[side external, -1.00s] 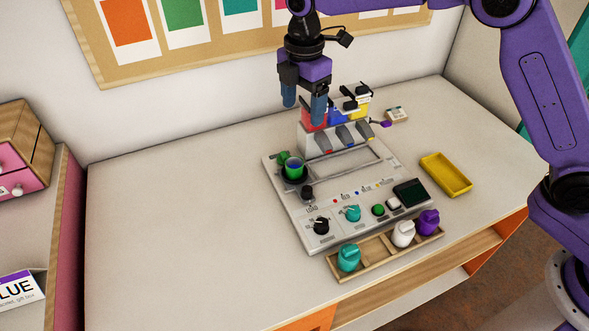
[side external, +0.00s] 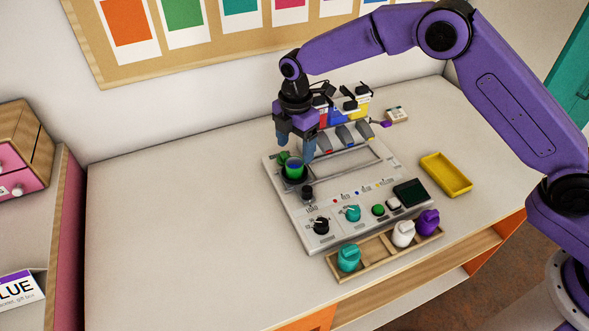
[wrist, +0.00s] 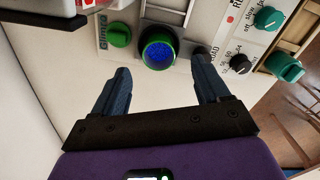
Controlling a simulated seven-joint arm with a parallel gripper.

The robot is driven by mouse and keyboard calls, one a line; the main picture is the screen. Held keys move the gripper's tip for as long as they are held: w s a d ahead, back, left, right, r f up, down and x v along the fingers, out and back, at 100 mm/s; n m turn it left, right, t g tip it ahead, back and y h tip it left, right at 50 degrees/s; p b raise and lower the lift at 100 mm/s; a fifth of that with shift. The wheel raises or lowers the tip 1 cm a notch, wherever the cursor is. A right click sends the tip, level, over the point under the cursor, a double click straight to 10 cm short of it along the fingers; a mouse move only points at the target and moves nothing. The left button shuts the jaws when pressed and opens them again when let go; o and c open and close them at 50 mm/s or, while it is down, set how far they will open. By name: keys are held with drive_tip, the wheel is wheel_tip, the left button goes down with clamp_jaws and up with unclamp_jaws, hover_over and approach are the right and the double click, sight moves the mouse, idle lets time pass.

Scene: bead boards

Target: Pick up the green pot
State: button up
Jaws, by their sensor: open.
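The green pot (side external: 294,171) is a small round cup with blue contents. It stands upright in a dark round seat at the left of the grey machine board. In the wrist view the pot (wrist: 146,60) shows from above as a green rim around blue beads. A green rounded piece (wrist: 119,34) sits beside it; I cannot tell whether it is joined to the pot. My gripper (side external: 296,149) is open and empty, pointing down just above the pot. In the wrist view the two blue fingers of my gripper (wrist: 161,72) are spread wide, below the pot in the picture.
The board (side external: 292,215) carries knobs, buttons and a dark screen. Dispensers with coloured tops (side external: 350,112) stand close behind my gripper. A wooden tray (side external: 378,266) with teal, white and purple pieces lies in front. A yellow tray (side external: 446,174) lies right. The left tabletop is clear.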

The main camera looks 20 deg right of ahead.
sight(296, 160)
drive_tip(key=shift+w+d+f, duration=0.1)
drive_tip(key=shift+f, duration=1.4)
drive_tip(key=shift+w+d+f, duration=0.1)
drive_tip(key=shift+f, duration=1.35)
drive_tip(key=c, duration=1.2)
